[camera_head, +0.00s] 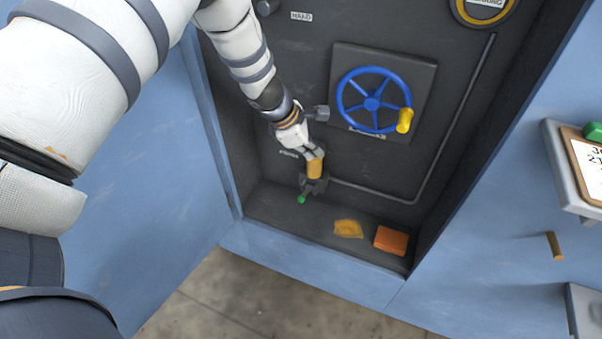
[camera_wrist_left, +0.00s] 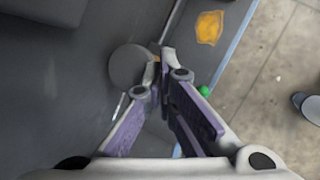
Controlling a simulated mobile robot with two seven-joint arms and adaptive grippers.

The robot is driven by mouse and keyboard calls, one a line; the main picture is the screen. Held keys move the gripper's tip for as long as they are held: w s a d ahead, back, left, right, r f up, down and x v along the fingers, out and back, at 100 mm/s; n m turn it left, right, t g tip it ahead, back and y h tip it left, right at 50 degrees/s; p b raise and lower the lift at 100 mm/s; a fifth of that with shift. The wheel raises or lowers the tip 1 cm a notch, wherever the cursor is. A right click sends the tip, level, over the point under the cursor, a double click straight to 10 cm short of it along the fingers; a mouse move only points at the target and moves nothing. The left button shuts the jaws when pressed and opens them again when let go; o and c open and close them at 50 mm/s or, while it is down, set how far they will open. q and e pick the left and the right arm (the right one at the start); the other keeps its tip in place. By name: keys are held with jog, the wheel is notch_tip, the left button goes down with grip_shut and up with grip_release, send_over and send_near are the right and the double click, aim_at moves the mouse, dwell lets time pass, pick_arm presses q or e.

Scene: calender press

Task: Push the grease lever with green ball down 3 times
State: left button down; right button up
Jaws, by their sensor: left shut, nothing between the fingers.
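The green ball (camera_head: 301,199) of the grease lever shows low in the open cabinet, below a yellow cylinder (camera_head: 315,169) on a dark mount. In the left wrist view the green ball (camera_wrist_left: 205,91) is partly hidden behind my fingers. My left gripper (camera_head: 313,153) is shut and empty, at the top of the yellow cylinder and above the green ball in the head view. Its fingertips (camera_wrist_left: 161,62) also show in the left wrist view. The lever's arm is mostly hidden. I cannot tell whether the fingers touch the lever. My right gripper is not in view.
A blue handwheel (camera_head: 372,103) with a yellow knob is to the right of my left gripper. A yellow cloth (camera_head: 348,229) and an orange block (camera_head: 391,240) lie on the cabinet floor. A grey pipe (camera_head: 440,150) runs along the back panel. A blue door stands open at left.

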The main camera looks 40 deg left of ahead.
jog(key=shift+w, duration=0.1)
pick_arm(q)
jog(key=shift+s, duration=0.15)
jog(key=b, duration=0.1)
send_over(305, 193)
notch_tip(305, 193, down, 7)
jog(key=shift+s+d+f, duration=0.25)
jog(key=shift+d+f, duration=0.1)
jog(key=shift+f, duration=0.3)
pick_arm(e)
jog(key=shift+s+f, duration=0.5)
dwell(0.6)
pick_arm(q)
jog(key=shift+s+f+p, duration=0.15)
jog(key=shift+f+p, duration=0.15)
jog(key=shift+f, duration=0.1)
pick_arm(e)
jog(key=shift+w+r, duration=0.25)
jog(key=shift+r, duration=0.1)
